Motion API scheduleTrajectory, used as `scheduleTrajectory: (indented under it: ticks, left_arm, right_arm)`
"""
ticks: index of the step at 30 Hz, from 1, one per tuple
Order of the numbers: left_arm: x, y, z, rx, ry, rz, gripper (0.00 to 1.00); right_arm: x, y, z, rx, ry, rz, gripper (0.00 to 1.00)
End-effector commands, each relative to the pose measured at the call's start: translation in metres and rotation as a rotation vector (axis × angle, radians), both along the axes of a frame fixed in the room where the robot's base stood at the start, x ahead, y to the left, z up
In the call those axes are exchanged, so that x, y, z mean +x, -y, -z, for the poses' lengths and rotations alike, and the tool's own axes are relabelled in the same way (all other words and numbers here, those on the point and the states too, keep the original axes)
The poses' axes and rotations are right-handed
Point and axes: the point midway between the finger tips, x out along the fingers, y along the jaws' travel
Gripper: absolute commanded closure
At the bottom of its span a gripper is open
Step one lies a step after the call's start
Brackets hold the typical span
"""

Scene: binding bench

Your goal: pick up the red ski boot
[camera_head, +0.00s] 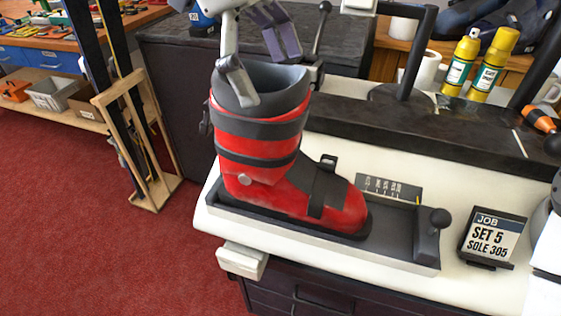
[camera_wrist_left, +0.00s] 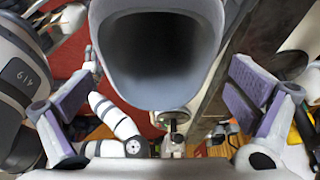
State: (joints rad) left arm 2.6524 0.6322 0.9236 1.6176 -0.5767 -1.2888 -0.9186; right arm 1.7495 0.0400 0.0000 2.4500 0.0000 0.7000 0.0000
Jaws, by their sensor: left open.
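The red ski boot (camera_head: 265,165), with black straps and a dark grey cuff, stands upright in a black holder (camera_head: 405,240) on the white bench, its toe to the right. My left gripper (camera_head: 263,65) is at the top of the boot from above, open. One finger overlaps the near left of the cuff in the head view; the other is at the far side, above the rim. In the left wrist view the boot's hollow grey cuff (camera_wrist_left: 160,50) lies between the spread fingers of my left gripper (camera_wrist_left: 160,112). Contact cannot be told. My right gripper is not in view.
A job sign (camera_head: 490,238) reading SET 5, SOLE 305 stands right of the holder. Two yellow spray cans (camera_head: 475,68) and a black upright frame (camera_head: 415,50) are behind. A wooden ski rack (camera_head: 150,150) stands at left. Red carpet is clear at lower left.

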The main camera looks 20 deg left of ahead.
Motion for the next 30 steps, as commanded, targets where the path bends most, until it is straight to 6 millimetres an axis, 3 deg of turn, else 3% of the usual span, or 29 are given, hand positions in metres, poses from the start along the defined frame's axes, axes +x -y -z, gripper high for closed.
scheduleTrajectory:
  ticks: [6, 13, 21, 22, 23, 30]
  left_arm:
    - [-0.004, 0.012, 0.033, 0.001, 0.0, 0.001, 0.0]
    - [-0.003, 0.013, 0.035, 0.001, 0.004, 0.0, 0.0]
    - [-0.003, 0.013, 0.035, 0.001, 0.003, 0.0, 0.61]
    - [-0.003, 0.014, 0.034, -0.002, 0.006, 0.0, 0.61]
    - [-0.003, 0.014, 0.034, -0.002, 0.006, 0.0, 0.68]
    - [-0.003, 0.014, 0.032, -0.001, 0.005, -0.001, 0.68]
  right_arm:
    - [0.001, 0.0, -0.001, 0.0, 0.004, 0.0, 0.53]
    - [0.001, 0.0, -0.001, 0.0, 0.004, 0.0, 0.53]
    - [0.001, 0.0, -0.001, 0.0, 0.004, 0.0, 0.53]
    - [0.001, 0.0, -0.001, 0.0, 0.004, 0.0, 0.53]
    - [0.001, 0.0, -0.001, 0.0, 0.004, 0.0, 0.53]
    - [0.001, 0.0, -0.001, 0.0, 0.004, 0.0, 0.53]
